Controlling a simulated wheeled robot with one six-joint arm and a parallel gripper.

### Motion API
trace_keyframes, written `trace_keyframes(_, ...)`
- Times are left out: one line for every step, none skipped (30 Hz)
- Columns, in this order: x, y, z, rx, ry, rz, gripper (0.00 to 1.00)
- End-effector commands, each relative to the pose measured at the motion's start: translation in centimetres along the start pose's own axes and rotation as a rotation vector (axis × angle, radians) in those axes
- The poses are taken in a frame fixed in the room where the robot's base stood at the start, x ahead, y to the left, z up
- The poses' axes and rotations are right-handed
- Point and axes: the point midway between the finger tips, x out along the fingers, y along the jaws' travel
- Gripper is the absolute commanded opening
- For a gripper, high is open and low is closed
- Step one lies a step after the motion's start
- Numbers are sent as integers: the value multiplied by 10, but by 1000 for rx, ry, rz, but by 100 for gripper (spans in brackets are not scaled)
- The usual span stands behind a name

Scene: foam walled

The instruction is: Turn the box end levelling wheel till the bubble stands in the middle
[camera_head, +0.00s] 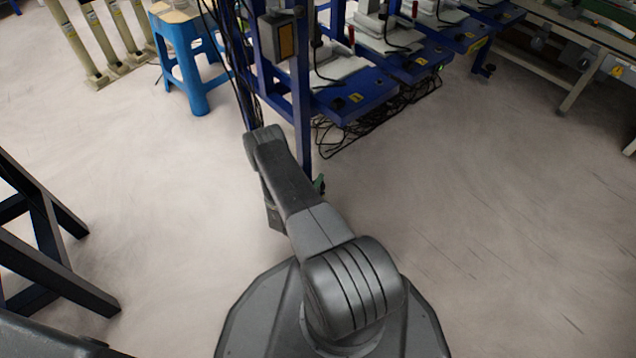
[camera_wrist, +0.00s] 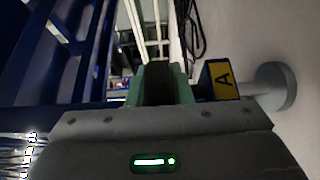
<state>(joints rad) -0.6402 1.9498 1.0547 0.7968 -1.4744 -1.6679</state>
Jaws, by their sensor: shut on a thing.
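My gripper (camera_wrist: 133,92) shows its two green fingers in the wrist view, shut on a dark, rounded piece (camera_wrist: 158,82), which appears to be the levelling wheel. Right of the fingers is a blue block with a yellow label marked A (camera_wrist: 222,79). Beyond it, a pale grey stem and round foot disc (camera_wrist: 278,87) meet the floor. In the head view my arm reaches down to the foot of a blue post (camera_head: 301,120) and hides most of the wheel area. A small green part shows beside the post foot. No bubble can be made out in either view.
A grey box with a tan face (camera_head: 286,37) hangs on the blue frame. Blue-topped work stations (camera_head: 355,97) run back to the right, with loose cables (camera_head: 378,115) under them. A blue stool (camera_head: 190,50) stands at left. The floor (camera_head: 500,210) at right is clear.

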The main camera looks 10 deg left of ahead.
Motion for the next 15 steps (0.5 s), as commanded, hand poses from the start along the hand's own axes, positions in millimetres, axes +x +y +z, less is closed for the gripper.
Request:
trace_keyframes(0, 0, -1, 4, -42, 1, 0)
trace_keyframes(0, 0, 0, 4, -71, 0, 0)
trace_keyframes(1, 0, 0, 4, -109, 1, 0)
trace_keyframes(1, 0, 1, 4, -137, 1, 0)
trace_keyframes(0, 0, 1, 4, -166, 1, 0)
trace_keyframes(0, 0, 2, 4, -205, 1, 0)
trace_keyframes(0, 0, 3, 5, -233, 1, 0)
trace_keyframes(0, 0, 3, 5, -262, 1, 0)
trace_keyframes(0, 0, 4, 5, -300, 1, 0)
trace_keyframes(0, 0, 4, 5, -329, 1, 0)
trace_keyframes(0, 0, 5, 5, -357, 0, 0)
trace_keyframes(0, 0, 6, 5, -395, 1, 0)
trace_keyframes(0, 0, 6, 4, -423, 0, 0)
trace_keyframes(0, 0, 7, 6, -450, 0, 0)
trace_keyframes(-1, 0, 8, 4, -486, -1, 0)
